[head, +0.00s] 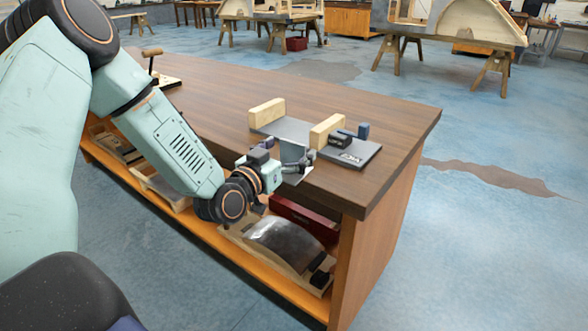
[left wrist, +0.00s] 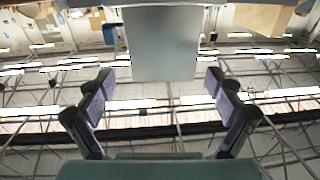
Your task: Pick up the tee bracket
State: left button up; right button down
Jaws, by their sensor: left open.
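The tee bracket (head: 293,151) appears as a grey metal plate at the front edge of the dark grey board on the bench, between two pale wooden blocks. In the left wrist view the grey plate (left wrist: 163,45) fills the upper middle, ahead of the gap between my fingers. My left gripper (head: 303,163) is at the bench's front edge, right at the bracket. Part of the bracket is hidden behind the gripper. My right gripper is not in view.
The dark grey board (head: 365,149) carries the wooden blocks (head: 266,113) (head: 326,131) and small dark and blue blocks (head: 363,131). The bench top (head: 215,88) is largely clear behind. A shelf below holds a red box (head: 303,219) and a curved metal piece (head: 285,245).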

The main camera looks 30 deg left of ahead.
pick_arm(q)
jog(key=shift+w, duration=0.9)
jog(key=shift+w+a, duration=0.1)
jog(key=shift+a, duration=0.2)
jog(key=shift+d, duration=0.1)
jog(key=shift+c, duration=1.2)
jog(key=c, duration=1.2)
